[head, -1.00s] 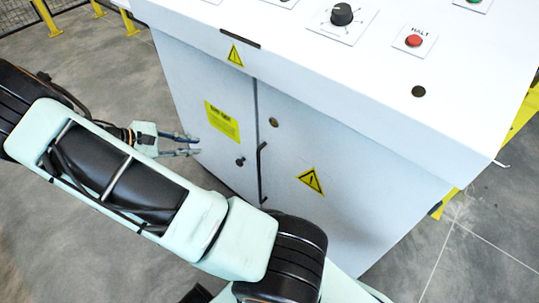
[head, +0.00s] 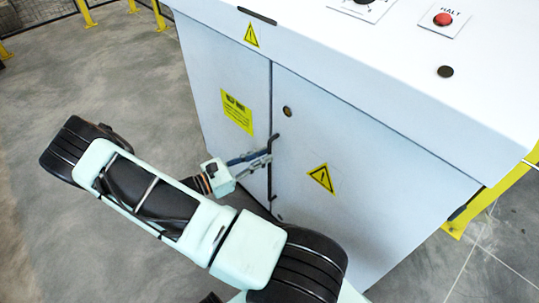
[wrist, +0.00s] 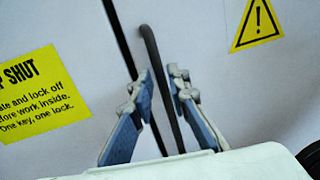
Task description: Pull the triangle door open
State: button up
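The triangle door (head: 345,215) is the cabinet's right-hand door, white with a yellow warning triangle (head: 321,178). The triangle also shows at the upper right of the wrist view (wrist: 257,24). The door looks closed, flush with the left door. Its black vertical bar handle (head: 271,182) stands by the seam between the doors. My gripper (head: 267,156) is at the handle. In the wrist view the handle (wrist: 152,55) runs between the two fingers of my gripper (wrist: 161,80), with gaps showing beside it. The fingers are apart and not visibly clamped on the bar.
The left door (head: 215,75) carries a yellow text label (head: 237,112). The cabinet's white top (head: 400,50) overhangs the doors and holds a red button (head: 443,19). Grey floor (head: 90,220) is clear to the left, with yellow posts (head: 86,12) behind.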

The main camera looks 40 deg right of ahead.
jog(key=shift+s+d, duration=0.15)
jog(key=shift+d, duration=1.3)
jog(key=shift+c, duration=0.5)
grip_shut()
